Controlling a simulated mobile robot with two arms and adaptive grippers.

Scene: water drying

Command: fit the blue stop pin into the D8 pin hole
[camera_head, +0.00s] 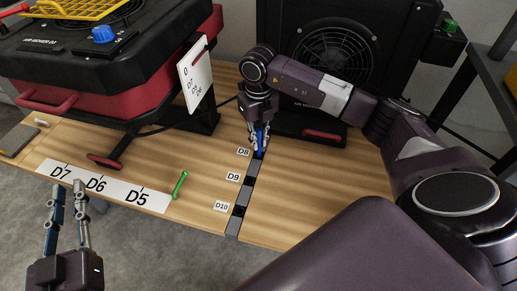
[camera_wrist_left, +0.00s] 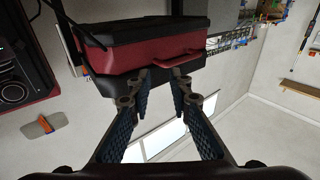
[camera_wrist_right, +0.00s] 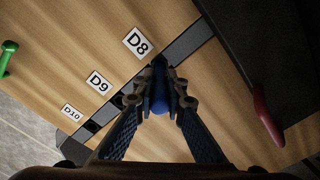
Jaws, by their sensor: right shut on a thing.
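The blue stop pin (camera_wrist_right: 159,97) is between the fingers of my right gripper (camera_wrist_right: 160,100), which is shut on it. In the head view the right gripper (camera_head: 260,138) points down with the blue pin (camera_head: 260,150) at the strip next to the D8 label (camera_head: 243,152). The D8 label also shows in the right wrist view (camera_wrist_right: 137,42). The D8 hole itself is hidden by the pin and fingers, so I cannot tell whether the tip is in it. My left gripper (camera_head: 67,190) is open and empty, off the table's front edge at left.
The grey strip (camera_head: 248,180) runs past the D9 label (camera_head: 233,177) and D10 label (camera_head: 221,206). A black fan unit (camera_head: 340,60) is behind the right gripper. A red-black machine (camera_head: 110,60) stands at left.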

